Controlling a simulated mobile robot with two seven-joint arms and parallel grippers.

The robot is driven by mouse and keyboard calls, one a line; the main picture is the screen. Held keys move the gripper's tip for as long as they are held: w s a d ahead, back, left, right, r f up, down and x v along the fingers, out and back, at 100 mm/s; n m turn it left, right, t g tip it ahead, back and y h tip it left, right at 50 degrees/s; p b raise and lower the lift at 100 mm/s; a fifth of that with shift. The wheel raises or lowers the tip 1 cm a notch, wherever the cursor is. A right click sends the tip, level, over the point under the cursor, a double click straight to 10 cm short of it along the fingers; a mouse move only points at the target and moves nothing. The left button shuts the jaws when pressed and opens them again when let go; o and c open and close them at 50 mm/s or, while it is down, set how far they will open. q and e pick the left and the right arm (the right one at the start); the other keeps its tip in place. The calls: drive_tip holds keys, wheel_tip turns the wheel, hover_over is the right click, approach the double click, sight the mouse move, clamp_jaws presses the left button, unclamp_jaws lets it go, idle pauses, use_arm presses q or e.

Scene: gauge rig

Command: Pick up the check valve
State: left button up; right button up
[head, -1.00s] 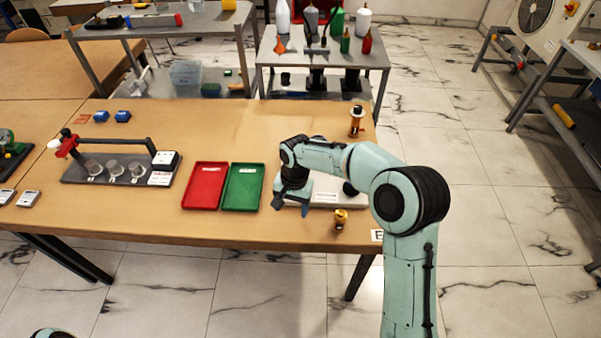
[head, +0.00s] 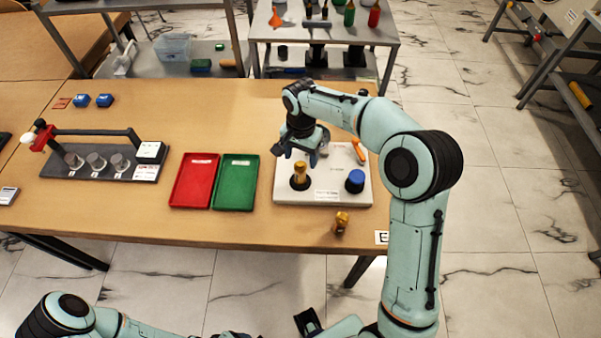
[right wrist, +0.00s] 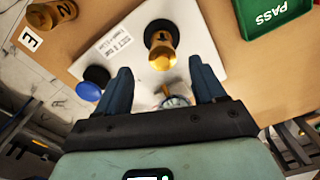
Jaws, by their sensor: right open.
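Two brass fittings show, and I cannot tell from labels which is the check valve. One brass fitting (head: 300,175) stands upright in a black seat on the pale rig plate (head: 285,195). The other brass fitting (head: 340,222) is on the bare table by the front edge. My right gripper (head: 296,154) is open above the plate, just behind the seated fitting. In the right wrist view the seated fitting (right wrist: 162,50) lies just beyond the open, empty fingertips (right wrist: 160,70), and the loose fitting (right wrist: 50,14) is at top left. My left arm shows at the bottom left; its gripper cannot be made out.
A blue cap (head: 355,181) and an orange part (head: 358,151) are on the plate. A green tray (head: 236,182) and a red tray (head: 194,181) lie left of it. A dark rack (head: 100,163) stands farther left. The table between trays and back edge is clear.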

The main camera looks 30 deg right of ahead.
sight(300, 163)
drive_tip(key=f, duration=0.6)
drive_tip(key=shift+w+d+f, duration=0.1)
drive_tip(key=shift+w+f, duration=0.2)
drive_tip(key=shift+f, duration=0.05)
clamp_jaws()
drive_tip(key=shift+r, duration=0.1)
use_arm(q)
drive_tip(key=w+r+p, duration=0.2)
drive_tip(key=r, duration=0.1)
use_arm(e)
wheel_tip(300, 163, up, 20)
